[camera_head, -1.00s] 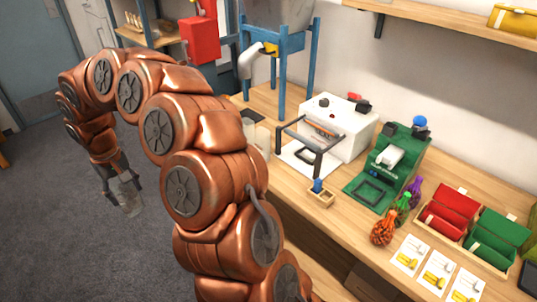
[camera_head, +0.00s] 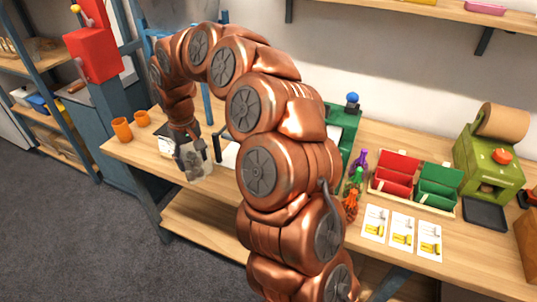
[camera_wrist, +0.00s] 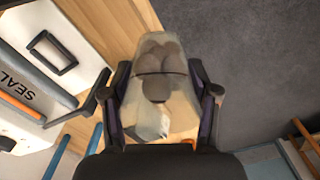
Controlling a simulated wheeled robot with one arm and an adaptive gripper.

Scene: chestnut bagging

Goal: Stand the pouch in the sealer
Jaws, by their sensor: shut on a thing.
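A clear pouch (camera_wrist: 143,40) with several brown chestnuts (camera_wrist: 160,62) in it is between the fingers of my gripper (camera_wrist: 160,88), which is shut on it. In the head view my gripper (camera_head: 190,148) holds the pouch (camera_head: 193,168) at the bench's front edge. The white sealer (camera_wrist: 40,85), marked SEAL, is to the left of the pouch in the wrist view, apart from it. Its dark bar handle (camera_wrist: 92,97) is close to the left finger. In the head view my arm hides most of the sealer (camera_head: 230,156).
The wooden bench (camera_head: 150,160) has two orange cups (camera_head: 122,129) at its left end. Grey floor (camera_wrist: 240,50) lies beyond the bench edge.

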